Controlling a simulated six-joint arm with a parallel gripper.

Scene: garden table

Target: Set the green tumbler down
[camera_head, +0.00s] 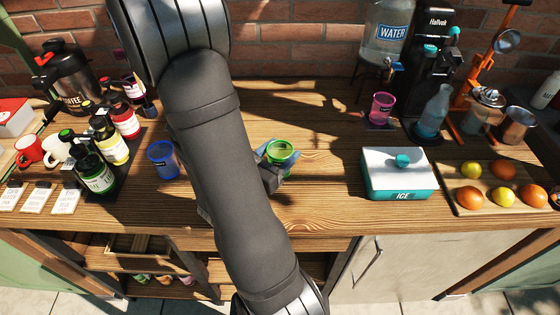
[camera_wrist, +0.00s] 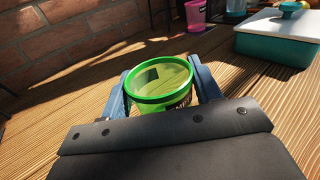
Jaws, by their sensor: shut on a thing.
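The green tumbler (camera_head: 280,152) is a see-through cup with a bright green rim, near the middle of the wooden table. In the wrist view the tumbler (camera_wrist: 160,82) stands upright between the two blue fingers of my gripper (camera_wrist: 162,94). My gripper (camera_head: 279,162) is shut on the tumbler, with a finger on each side of it. The tumbler's base is hidden behind the gripper body in the wrist view, so I cannot tell whether it touches the table. My arm hides part of the table to the left of it.
A blue tumbler (camera_head: 163,159) stands left of my arm. A pink tumbler (camera_head: 382,108) stands under the water dispenser (camera_head: 390,35). The white and teal ice box (camera_head: 398,173) is to the right, beside a fruit board (camera_head: 456,203). The wood (camera_head: 325,180) between gripper and ice box is clear.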

